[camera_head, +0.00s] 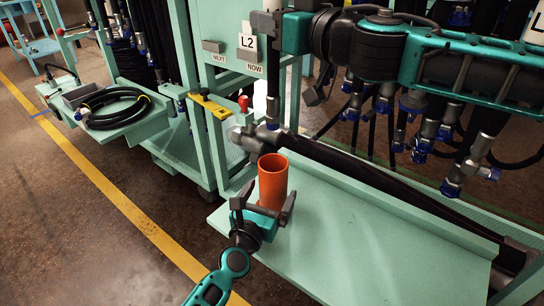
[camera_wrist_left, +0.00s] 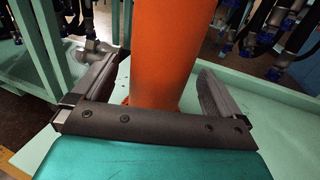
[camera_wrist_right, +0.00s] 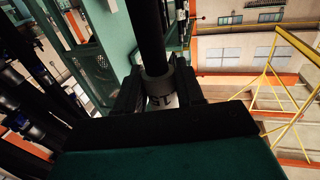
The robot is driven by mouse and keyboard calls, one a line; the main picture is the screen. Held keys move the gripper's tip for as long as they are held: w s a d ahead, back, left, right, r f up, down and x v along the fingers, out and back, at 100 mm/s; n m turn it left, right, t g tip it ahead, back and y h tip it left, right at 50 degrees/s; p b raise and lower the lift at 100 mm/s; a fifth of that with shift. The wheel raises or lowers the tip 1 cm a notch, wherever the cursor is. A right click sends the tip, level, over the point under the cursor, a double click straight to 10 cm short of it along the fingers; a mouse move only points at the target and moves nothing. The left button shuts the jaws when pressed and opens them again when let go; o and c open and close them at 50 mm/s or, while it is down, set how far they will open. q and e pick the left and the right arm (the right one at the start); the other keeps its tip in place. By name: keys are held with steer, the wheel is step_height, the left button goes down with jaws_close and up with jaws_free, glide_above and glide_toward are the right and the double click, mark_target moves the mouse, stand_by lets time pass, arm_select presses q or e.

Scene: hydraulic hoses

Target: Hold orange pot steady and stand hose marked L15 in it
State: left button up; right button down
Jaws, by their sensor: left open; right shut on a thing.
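The orange pot (camera_head: 273,187) stands upright on the pale green tray. My left gripper (camera_head: 268,196) is open with a finger on each side of the pot. In the left wrist view the pot (camera_wrist_left: 163,55) rises between the fingers, with gaps visible on both sides. My right gripper (camera_head: 279,33) is shut on a dark hose (camera_head: 273,80), which hangs about upright with a blue-tipped end above the pot in the picture. In the right wrist view the hose (camera_wrist_right: 146,35) has a grey collar and a partly hidden white label between the fingers.
A thick black hose (camera_head: 385,185) lies along the tray's (camera_head: 345,250) back side. Several hanging hoses with blue fittings (camera_head: 455,185) crowd the right. A card marked L2 (camera_head: 247,42) hangs above a NOW sign (camera_head: 254,69). A coiled hose (camera_head: 115,107) lies on a shelf at left.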

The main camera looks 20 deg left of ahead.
arm_select(q)
steer(key=shift+w, duration=1.1)
steer(key=shift+c, duration=0.4)
